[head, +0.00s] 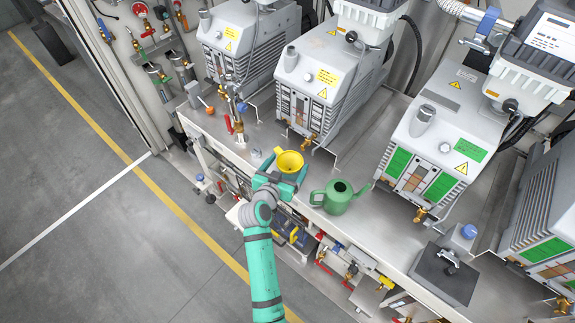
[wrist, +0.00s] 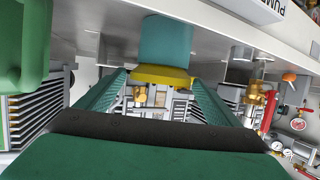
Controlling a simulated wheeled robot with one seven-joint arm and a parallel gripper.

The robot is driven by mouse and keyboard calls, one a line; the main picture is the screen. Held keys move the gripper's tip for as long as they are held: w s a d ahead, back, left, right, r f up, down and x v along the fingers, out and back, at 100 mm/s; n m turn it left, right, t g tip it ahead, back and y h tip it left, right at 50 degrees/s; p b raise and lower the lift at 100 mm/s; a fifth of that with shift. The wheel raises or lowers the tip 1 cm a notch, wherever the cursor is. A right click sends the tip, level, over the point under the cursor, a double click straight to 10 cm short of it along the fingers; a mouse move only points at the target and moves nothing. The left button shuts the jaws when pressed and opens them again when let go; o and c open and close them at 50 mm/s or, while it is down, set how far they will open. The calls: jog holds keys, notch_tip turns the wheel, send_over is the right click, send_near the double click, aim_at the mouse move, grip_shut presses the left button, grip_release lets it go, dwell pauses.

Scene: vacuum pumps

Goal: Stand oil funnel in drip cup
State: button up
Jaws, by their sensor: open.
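The yellow oil funnel (head: 289,162) is upright, wide mouth up, near the bench's front edge in the head view. The wrist view, which is upside down, shows the funnel (wrist: 160,77) directly over a teal drip cup (wrist: 166,40) on the bench. The funnel's lower end is hidden and appears to be inside the cup. In the head view the cup is mostly hidden under the funnel and my fingers. My gripper (head: 282,174) is open. Its fingers (wrist: 158,84) stand on either side of the funnel, with visible space beside it in the wrist view.
A green watering can (head: 338,196) stands close to the right of my gripper; it fills the left of the wrist view (wrist: 22,40). Grey vacuum pumps (head: 325,85) line the back of the bench (head: 375,228). Brass valves with a red handle (head: 229,124) stand to the left.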

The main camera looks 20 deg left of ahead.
jog(key=v, duration=1.1)
dwell(0.4)
jog(key=v, duration=1.2)
dwell(1.0)
dwell(0.5)
jog(key=s+d+f+n+g+y, duration=0.1)
jog(key=s+d+f+n+y, duration=0.1)
jog(key=s+d+f, duration=0.6)
jog(key=s+d+r+t, duration=0.1)
jog(key=s+d+r, duration=0.2)
jog(key=s+d, duration=0.3)
jog(key=s+d+r+m+t+h, duration=0.1)
jog(key=s+d+r, duration=0.2)
jog(key=s+d, duration=0.3)
jog(key=shift+s+d+r+m+h, duration=0.2)
jog(key=shift+s+r+m+h, duration=0.1)
jog(key=shift+s, duration=0.3)
